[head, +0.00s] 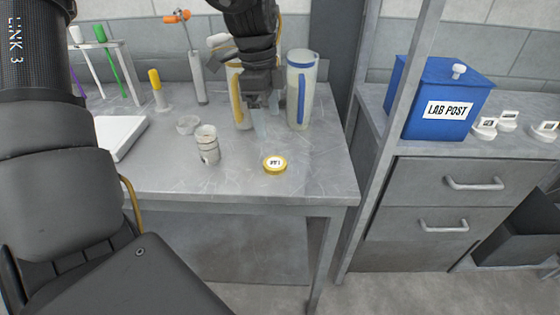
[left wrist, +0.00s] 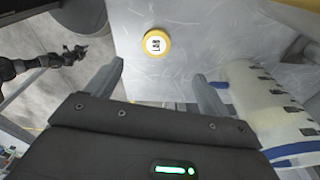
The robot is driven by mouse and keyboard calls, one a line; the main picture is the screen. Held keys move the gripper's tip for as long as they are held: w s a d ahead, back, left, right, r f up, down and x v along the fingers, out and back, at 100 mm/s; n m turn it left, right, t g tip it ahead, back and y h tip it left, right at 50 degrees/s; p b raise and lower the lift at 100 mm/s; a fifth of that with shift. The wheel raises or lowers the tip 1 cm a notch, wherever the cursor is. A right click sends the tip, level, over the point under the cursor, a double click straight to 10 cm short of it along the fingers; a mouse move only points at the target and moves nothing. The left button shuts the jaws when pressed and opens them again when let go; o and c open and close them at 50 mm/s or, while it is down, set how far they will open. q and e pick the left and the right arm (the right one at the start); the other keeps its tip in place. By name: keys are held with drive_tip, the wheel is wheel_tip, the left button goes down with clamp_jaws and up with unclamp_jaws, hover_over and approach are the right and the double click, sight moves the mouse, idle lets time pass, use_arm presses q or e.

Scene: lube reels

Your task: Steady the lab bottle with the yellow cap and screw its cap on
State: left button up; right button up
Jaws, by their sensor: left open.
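A yellow cap (head: 275,165) with a white printed label lies flat on the grey bench near its front edge. The cap also shows in the left wrist view (left wrist: 157,43), beyond and between my finger ends. A small pale open-topped bottle (head: 208,150) with markings stands upright left of the cap; no cap is on it. My left gripper (head: 262,101) is open and empty, pointing down above the bench behind the cap. Its fingers also show in the left wrist view (left wrist: 160,74). My right gripper (left wrist: 76,53) shows small at the left of that view; its jaw state is unclear.
Two tall jugs, one with a yellow handle (head: 235,96) and one with a blue handle (head: 301,97), stand close around my left gripper. The bench right of the cap is clear.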

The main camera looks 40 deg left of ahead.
use_arm(q)
hover_over(275, 162)
drive_tip(key=a, duration=0.1)
wheel_tip(275, 162, down, 6)
drive_tip(key=shift+r, duration=0.2)
use_arm(e)
drive_tip(key=shift+r, duration=0.1)
use_arm(q)
drive_tip(key=shift+s+d+f, duration=0.1)
drive_tip(key=shift+f, duration=0.3)
drive_tip(key=f, duration=0.3)
drive_tip(key=shift+d+f+p, duration=0.3)
drive_tip(key=shift+f, duration=0.4)
use_arm(e)
drive_tip(key=shift+s+d+f, duration=0.4)
drive_tip(key=shift+s+f, duration=0.15)
drive_tip(key=shift+s, duration=0.25)
use_arm(q)
drive_tip(key=shift+c, duration=0.4)
